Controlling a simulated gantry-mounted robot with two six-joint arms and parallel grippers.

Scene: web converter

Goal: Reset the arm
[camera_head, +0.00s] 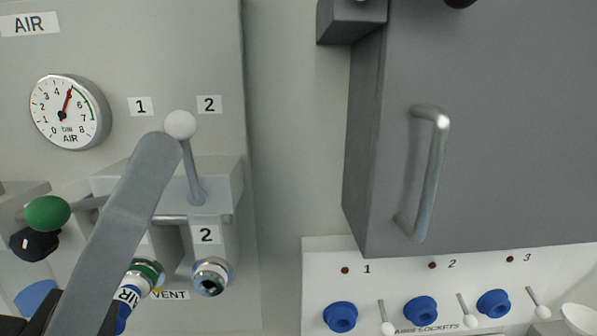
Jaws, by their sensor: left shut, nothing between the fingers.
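My left gripper (163,148) reaches up from the bottom left as a long grey finger. It is shut and empty, and only one finger shape can be made out. Its tip lies in the picture just left of and below the white ball knob (181,124) of an upright lever (193,175). I cannot tell whether it touches the knob. The lever stands on the valve block marked 2 (206,235). My right gripper is not in view.
A round air gauge (70,112) and green knob (47,213) are at left. A grey cabinet (500,120) with a bar handle (432,175) juts out at right. Below it are blue sockets (340,316) with small white-tipped levers. The wall strip (290,130) between is clear.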

